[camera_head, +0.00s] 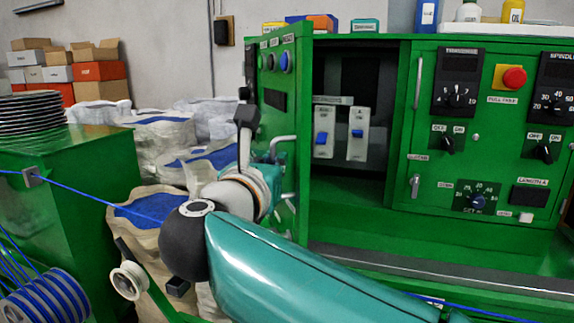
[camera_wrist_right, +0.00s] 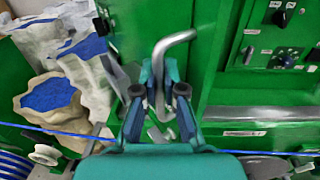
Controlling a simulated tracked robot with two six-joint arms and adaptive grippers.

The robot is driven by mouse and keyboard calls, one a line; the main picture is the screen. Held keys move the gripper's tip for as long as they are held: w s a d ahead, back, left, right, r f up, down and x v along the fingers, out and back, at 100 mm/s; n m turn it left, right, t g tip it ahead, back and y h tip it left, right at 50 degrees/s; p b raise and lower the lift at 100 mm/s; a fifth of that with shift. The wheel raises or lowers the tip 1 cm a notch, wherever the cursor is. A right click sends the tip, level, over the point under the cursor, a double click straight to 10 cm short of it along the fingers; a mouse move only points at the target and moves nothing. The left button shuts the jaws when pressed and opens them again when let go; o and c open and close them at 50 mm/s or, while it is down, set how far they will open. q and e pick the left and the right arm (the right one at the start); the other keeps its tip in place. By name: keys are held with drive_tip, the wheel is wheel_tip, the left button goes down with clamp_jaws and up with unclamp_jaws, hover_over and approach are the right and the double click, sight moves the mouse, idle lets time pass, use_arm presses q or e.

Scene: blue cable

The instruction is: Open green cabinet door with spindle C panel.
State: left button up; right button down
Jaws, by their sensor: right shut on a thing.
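The green cabinet door (camera_head: 275,100) with round buttons stands swung out on the left of the cabinet opening in the head view. Its label is too small to read. A bent metal handle (camera_head: 287,140) sits on the door, and it also shows in the right wrist view (camera_wrist_right: 174,42). My right gripper (camera_head: 272,165) is shut on this handle; in the right wrist view its two fingers (camera_wrist_right: 159,78) close around the handle's straight part. My right arm hides the door's lower part in the head view. My left gripper is not in view.
Inside the opening are two switch units (camera_head: 323,132) with blue levers. A green control panel (camera_head: 490,150) with dials and a red stop button (camera_head: 514,78) is at right. A blue cable (camera_head: 90,197) runs across at left. Sacks (camera_head: 160,138) stand behind my arm.

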drive_tip(key=shift+s+a, duration=0.1)
drive_tip(key=shift+a, duration=0.25)
drive_tip(key=c, duration=1.2)
unclamp_jaws()
drive_tip(key=shift+s+r, duration=0.1)
drive_tip(key=shift+s, duration=0.1)
drive_tip(key=shift+c, duration=0.2)
drive_tip(key=shift+w, duration=0.1)
drive_tip(key=v, duration=1.2)
